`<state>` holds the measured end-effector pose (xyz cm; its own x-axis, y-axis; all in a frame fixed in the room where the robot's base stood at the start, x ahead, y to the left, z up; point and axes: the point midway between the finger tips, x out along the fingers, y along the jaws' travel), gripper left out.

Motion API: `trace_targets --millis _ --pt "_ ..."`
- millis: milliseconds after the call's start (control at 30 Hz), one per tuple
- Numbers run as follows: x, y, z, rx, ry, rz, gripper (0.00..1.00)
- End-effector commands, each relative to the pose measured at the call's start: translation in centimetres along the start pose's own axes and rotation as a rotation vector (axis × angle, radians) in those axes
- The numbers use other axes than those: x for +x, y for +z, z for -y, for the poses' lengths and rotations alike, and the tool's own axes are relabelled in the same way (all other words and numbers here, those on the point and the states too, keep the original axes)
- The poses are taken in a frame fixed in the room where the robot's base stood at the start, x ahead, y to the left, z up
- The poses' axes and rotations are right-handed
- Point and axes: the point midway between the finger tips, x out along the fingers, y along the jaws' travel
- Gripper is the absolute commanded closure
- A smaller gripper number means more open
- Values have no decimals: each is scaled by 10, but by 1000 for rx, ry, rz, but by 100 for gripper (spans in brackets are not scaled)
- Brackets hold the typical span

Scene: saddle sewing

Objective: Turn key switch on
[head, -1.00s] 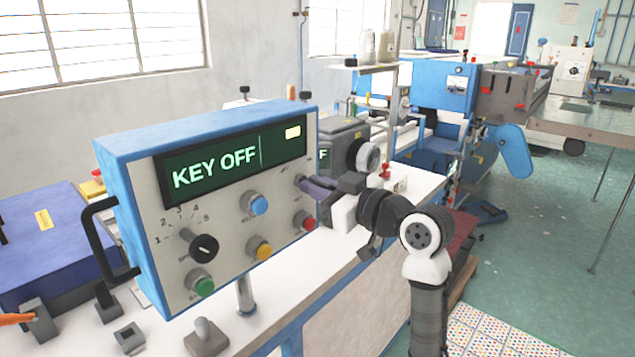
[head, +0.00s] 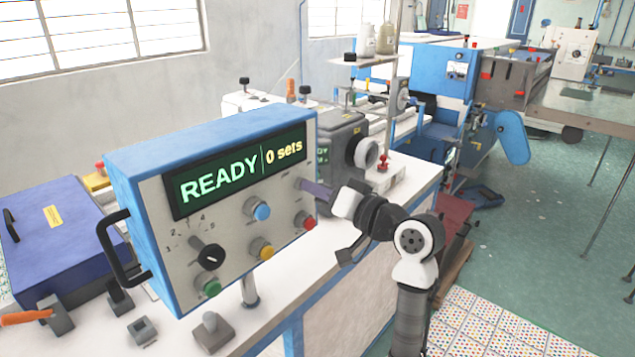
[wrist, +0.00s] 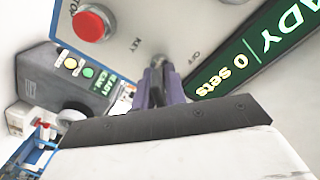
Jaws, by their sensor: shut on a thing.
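The control box (head: 150,195) stands on the white bench, with a blue shell and a pale front panel. Its display (head: 240,170) reads "READY" and "0 sets"; the display also shows in the wrist view (wrist: 255,58). My gripper (head: 308,187) is at the upper right of the panel, its purple fingers shut on the key switch (wrist: 157,64). The wrist view shows the fingers around the key, between the "KEY" and "OFF" labels. The fingers mostly hide the key, so its exact angle is hard to tell.
A red button (head: 304,221) sits just below my gripper; blue (head: 262,211), yellow (head: 266,252) and green (head: 211,287) buttons and a black dial (head: 211,257) are further left. A grey machine (head: 345,140) stands behind the box. Open floor lies to the right.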

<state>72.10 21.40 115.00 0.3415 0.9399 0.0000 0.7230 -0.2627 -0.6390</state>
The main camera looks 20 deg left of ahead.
Motion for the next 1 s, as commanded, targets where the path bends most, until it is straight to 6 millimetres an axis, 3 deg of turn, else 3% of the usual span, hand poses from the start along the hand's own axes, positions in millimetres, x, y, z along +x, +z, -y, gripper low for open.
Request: trace_targets --millis 300,767,800,900,1000 --pt "0 1 0 97 1 3 100" --pt "0 1 -1 109 1 3 100" --pt "0 1 -1 109 1 3 86" --pt "0 1 -1 108 1 2 73" --pt "0 1 -1 108 1 2 71"
